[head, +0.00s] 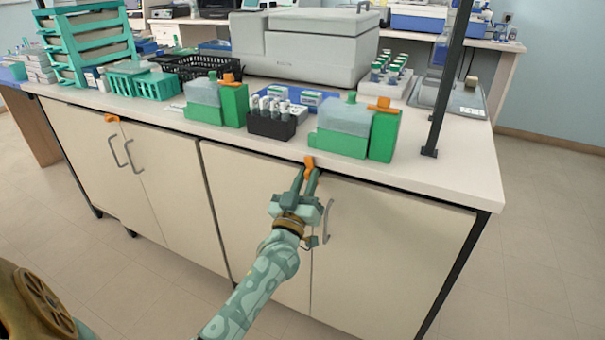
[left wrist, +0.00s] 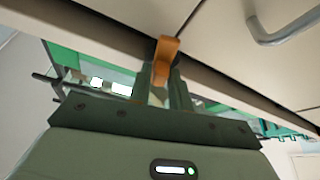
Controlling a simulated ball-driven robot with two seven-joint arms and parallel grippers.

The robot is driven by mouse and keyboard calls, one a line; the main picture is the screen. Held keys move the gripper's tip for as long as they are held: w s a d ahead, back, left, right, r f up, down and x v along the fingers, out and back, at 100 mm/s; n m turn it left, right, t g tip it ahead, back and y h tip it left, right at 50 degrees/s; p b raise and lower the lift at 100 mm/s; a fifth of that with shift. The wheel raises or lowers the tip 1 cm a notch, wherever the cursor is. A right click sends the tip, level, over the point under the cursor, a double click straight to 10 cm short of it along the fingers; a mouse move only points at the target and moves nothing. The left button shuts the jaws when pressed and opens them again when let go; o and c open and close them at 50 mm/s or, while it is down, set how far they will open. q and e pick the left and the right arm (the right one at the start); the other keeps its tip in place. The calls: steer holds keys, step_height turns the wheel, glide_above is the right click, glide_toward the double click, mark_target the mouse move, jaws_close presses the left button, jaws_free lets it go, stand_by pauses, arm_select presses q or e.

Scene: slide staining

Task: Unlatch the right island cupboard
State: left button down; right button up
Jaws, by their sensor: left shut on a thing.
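The right island cupboard (head: 380,245) has pale cream doors below the white worktop, with a grey bar handle (head: 328,222) on its right-hand door. An orange latch (head: 309,165) sits at the top of the seam between its two doors, just under the worktop edge. My left gripper (head: 308,177) reaches up to it and is shut on the latch. In the left wrist view the orange latch (left wrist: 166,58) stands between the fingertips, and a door handle (left wrist: 285,30) shows at the upper right. The doors look closed. My right gripper is not in view.
The left cupboard (head: 130,180) has its own orange latch (head: 111,118). A black post (head: 450,80) rises at the right. Floor on the right is clear.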

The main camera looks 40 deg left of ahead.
arm_select(q)
steer(key=n+p, duration=0.1)
steer(key=n, duration=0.1)
steer(key=r+n+g+y+p, duration=0.1)
steer(key=n+p, duration=0.1)
steer(key=shift+y, duration=0.3)
steer(key=n+g+y+p, duration=0.1)
steer(key=n+p, duration=0.2)
steer(key=n, duration=0.1)
steer(key=n+g+y+p, duration=0.1)
steer(key=n+g+p, duration=0.1)
steer(key=n+p, duration=0.1)
steer(key=shift+d+n, duration=0.15)
steer(key=shift+n, duration=0.45)
steer(key=n+g+p, duration=0.2)
steer(key=n+p, duration=0.1)
steer(key=n, duration=0.1)
steer(key=shift+f, duration=0.15)
steer(key=shift+f+n+h+p, duration=0.15)
steer(key=shift+n+h+p, duration=0.15)
steer(key=shift+n+p, duration=0.6)
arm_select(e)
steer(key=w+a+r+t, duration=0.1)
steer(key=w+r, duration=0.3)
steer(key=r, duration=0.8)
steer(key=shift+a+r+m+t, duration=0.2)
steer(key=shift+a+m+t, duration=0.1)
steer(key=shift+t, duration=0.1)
